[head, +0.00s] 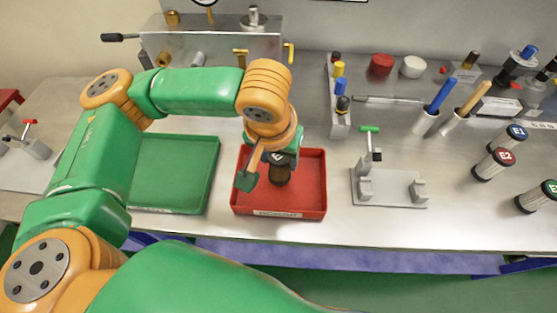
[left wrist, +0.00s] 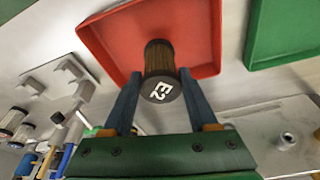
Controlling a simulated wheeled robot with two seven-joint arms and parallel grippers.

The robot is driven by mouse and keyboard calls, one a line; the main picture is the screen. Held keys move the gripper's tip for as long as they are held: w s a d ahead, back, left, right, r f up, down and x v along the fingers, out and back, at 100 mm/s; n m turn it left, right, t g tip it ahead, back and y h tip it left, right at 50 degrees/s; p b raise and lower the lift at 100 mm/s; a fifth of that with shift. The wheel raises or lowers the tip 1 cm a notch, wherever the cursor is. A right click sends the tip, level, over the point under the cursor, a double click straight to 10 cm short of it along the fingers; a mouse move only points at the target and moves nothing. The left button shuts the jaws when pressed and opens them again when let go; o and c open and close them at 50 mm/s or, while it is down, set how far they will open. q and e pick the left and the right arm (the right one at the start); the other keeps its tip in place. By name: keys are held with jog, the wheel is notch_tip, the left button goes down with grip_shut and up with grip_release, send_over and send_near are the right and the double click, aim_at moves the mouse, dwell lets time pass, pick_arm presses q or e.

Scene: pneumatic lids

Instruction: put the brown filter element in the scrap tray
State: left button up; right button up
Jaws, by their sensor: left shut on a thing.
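I cannot tell whether the element's lower end touches the tray floor. My right gripper is not in view.
A green tray (head: 178,178) stands left of the red one. A grey fixture with a green-handled clamp (head: 388,190) is to the right. Several dark-capped cylinders (head: 495,163) stand at far right. A metal manifold block (head: 215,45) is behind.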

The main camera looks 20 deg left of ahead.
aim_at(280, 168)
pick_arm(q)
jog(key=f, duration=0.3)
jog(key=shift+d, duration=0.2)
jog(key=shift+a+f, duration=0.1)
jog(key=shift+f, duration=0.05)
jog(key=o, duration=1.4)
jog(key=p+v, duration=0.1)
jog(key=v, duration=1.1)
jog(key=shift+r, duration=0.25)
